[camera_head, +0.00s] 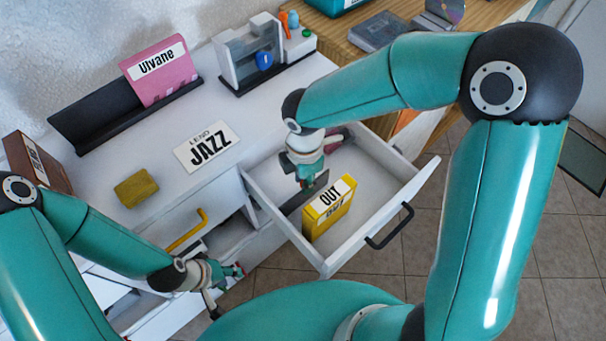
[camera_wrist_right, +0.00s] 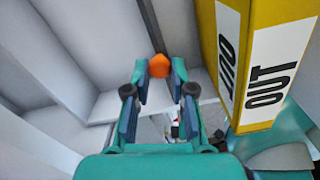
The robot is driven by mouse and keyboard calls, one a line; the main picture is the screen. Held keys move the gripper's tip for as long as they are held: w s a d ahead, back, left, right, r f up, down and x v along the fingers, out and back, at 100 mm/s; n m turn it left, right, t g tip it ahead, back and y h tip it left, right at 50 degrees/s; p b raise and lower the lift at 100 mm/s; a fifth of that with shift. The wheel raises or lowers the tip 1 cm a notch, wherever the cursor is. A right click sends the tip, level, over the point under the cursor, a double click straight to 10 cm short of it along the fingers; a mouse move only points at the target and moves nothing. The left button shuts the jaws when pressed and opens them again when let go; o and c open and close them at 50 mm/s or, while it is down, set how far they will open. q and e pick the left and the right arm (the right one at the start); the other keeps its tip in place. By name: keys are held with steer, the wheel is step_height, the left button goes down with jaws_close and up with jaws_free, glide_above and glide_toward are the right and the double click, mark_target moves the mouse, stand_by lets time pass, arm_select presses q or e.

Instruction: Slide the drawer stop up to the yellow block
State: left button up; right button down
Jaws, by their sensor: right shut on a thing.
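The yellow block (camera_head: 325,215), marked OUT, stands upright in the open white drawer (camera_head: 383,190). It shows large at the upper right of the right wrist view (camera_wrist_right: 209,45). The drawer stop (camera_head: 303,193) looks like a dark upright plate beside the block, on its left in the head view. I cannot tell whether they touch. My right gripper (camera_head: 308,178) is over the stop, shut on what looks like its orange knob (camera_wrist_right: 159,65). My left gripper (camera_head: 226,287) looks open and empty, low in front of the cabinet.
The drawer has a black handle (camera_head: 390,227). A yellow handle (camera_head: 187,232) is near my left gripper. A dark rack (camera_head: 97,117) holds a pink sleeve (camera_head: 160,72).

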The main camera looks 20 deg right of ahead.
steer(key=c, duration=1)
jaws_free()
step_height(320, 180, up, 12)
steer(key=shift+c, duration=0.2)
